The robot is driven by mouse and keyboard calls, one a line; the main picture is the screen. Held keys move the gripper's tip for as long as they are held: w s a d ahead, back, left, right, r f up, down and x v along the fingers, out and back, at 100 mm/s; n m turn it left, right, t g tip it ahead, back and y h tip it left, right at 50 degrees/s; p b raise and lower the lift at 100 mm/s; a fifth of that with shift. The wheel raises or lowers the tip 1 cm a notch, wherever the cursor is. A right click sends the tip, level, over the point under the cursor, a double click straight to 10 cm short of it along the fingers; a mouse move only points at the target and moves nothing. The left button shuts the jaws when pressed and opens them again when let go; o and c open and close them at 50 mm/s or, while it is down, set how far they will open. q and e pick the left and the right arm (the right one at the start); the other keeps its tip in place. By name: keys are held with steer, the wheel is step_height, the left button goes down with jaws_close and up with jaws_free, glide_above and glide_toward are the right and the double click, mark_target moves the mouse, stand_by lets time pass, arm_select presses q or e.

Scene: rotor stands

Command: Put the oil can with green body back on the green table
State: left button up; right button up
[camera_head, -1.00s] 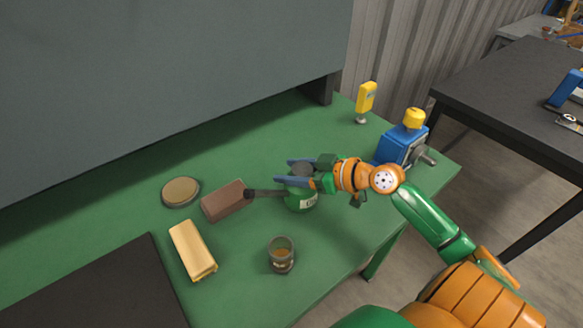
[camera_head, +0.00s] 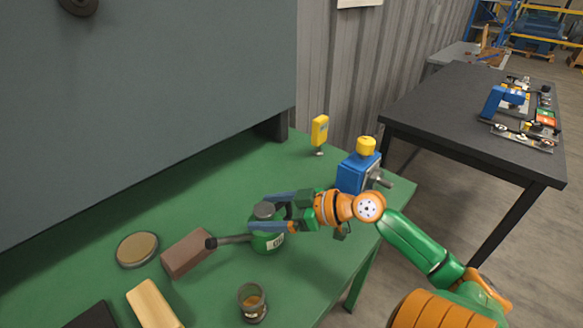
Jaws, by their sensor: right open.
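The oil can with green body (camera_head: 267,241) stands upright on the green table (camera_head: 325,262). It has a grey cap and a dark spout pointing left, its tip by the brown block. My right gripper (camera_head: 262,212) reaches in from the right at the can's upper part. Its blue fingers are open, one on the far side of the cap and one on the near side. I cannot tell whether they touch the can. My left gripper is not in view.
A brown block (camera_head: 187,253), a round tin (camera_head: 137,250), a wooden-looking block (camera_head: 153,306) and a glass (camera_head: 252,302) lie left and in front of the can. A blue vise-like device (camera_head: 357,173) and a yellow gauge (camera_head: 319,131) stand behind. A dark table (camera_head: 470,115) is at right.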

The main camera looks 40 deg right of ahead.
steer(key=v, duration=0.8)
steer(key=shift+b, duration=0.35)
steer(key=shift+s, duration=0.1)
